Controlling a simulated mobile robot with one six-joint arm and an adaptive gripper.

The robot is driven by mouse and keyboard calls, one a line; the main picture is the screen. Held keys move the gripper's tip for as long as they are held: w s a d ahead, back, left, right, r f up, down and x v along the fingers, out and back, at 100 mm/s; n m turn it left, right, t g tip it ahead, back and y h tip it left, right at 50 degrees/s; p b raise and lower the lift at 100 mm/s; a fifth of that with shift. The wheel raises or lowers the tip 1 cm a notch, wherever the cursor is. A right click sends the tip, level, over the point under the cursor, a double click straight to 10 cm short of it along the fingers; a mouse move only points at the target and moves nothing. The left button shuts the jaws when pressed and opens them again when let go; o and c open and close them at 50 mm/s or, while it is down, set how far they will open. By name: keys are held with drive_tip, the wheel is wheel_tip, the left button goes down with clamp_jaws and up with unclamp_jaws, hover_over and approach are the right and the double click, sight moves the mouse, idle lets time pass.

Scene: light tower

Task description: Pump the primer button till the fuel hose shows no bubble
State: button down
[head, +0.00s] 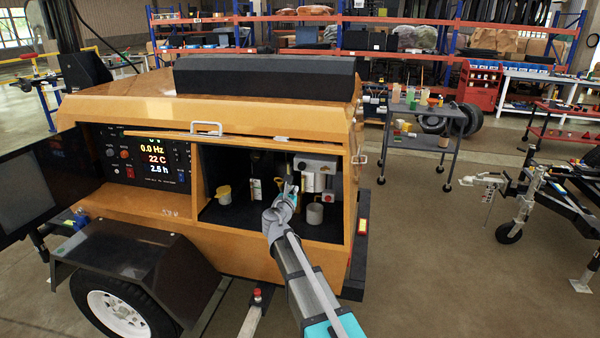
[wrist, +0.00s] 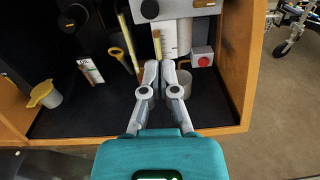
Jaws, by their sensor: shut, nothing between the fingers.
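My gripper (wrist: 159,66) is shut and empty inside the open bay of the orange light tower (head: 250,110). It also shows in the head view (head: 288,187). Its fingertips are just below a white cylinder (wrist: 170,38) under a grey block (wrist: 185,8). A short yellowish tube (wrist: 157,44) runs beside the cylinder, and a longer yellowish one (wrist: 128,42) stands to the left. I cannot tell which is the fuel hose, nor see any bubble. A red button (wrist: 203,61) sits on a white box at right.
A grey cup (wrist: 184,82) stands right of the fingers, partly hidden. A yellow-rimmed cup (wrist: 44,95) and a small labelled bottle (wrist: 90,71) are at left. A yellow ring handle (wrist: 115,53) is nearer. The bay's right wall (wrist: 245,60) is close; the left floor has room.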

sight(302, 167)
drive_tip(key=shift+w+a+r+n, duration=0.2)
drive_tip(key=shift+w+a+n, duration=0.05)
drive_tip(key=shift+a+n, duration=0.35)
drive_tip(key=shift+w+d, duration=0.1)
drive_tip(key=x, duration=1.4)
drive_tip(key=shift+r, duration=0.1)
